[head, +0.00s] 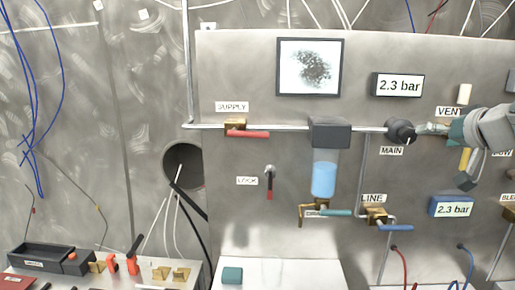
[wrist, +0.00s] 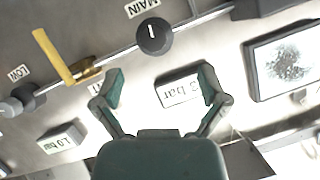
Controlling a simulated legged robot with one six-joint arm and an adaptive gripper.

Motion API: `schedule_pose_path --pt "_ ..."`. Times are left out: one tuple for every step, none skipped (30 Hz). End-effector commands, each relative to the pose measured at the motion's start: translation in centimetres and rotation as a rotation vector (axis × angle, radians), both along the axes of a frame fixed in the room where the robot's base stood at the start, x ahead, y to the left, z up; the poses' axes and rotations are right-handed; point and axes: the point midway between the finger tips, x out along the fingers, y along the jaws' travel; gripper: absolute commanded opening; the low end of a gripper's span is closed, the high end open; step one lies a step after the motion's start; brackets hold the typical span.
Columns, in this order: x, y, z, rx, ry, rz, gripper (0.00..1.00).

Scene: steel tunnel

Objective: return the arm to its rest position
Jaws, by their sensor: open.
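My gripper (wrist: 161,82) is open in the wrist view, with its two green-tipped fingers spread apart and nothing between them. A display reading "bar" (wrist: 178,92) shows behind the gap, partly covered by a finger. In the head view my arm comes in from the right edge, and my gripper (head: 462,155) is in front of the panel near the VENT label. It partly hides the pipe and labels there. The rest position itself is not marked in either view.
The steel panel (head: 230,80) carries a black MAIN knob (head: 401,131), a red SUPPLY lever (head: 250,134), a blue LINE lever (head: 395,227) and a filter with blue liquid (head: 324,180). A yellow lever (wrist: 53,54) sticks out near my gripper. A bench (head: 310,272) lies below.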

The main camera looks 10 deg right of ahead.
Motion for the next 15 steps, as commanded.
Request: schedule_pose_path --pt "0.3 2.3 -1.0 0.008 0.033 0.026 0.93" --pt "0.4 3.8 -1.8 0.016 0.059 0.041 0.93" --pt "0.4 6.0 -3.1 0.024 0.098 0.061 0.93" --pt "0.3 7.7 -4.2 0.028 0.13 0.076 0.93" --pt "0.1 9.3 -5.3 0.03 0.163 0.092 0.93" --pt "-0.3 11.5 -6.7 0.032 0.207 0.111 0.93" --pt "-0.7 13.0 -7.8 0.031 0.239 0.126 0.93" --pt "-1.2 14.5 -8.9 0.029 0.271 0.139 0.93" --pt "-1.9 16.4 -10.4 0.023 0.312 0.158 0.93" --pt "-2.6 17.8 -11.5 0.016 0.341 0.171 0.93" --pt "-3.3 19.0 -12.6 0.009 0.37 0.184 0.93" --pt "-4.3 20.6 -14.1 -0.005 0.408 0.199 0.93" --pt "-5.1 21.7 -15.2 -0.016 0.434 0.211 0.93" --pt "-5.9 22.8 -16.3 -0.028 0.459 0.223 0.93" --pt "-7.1 24.1 -17.8 -0.048 0.494 0.239 0.93"
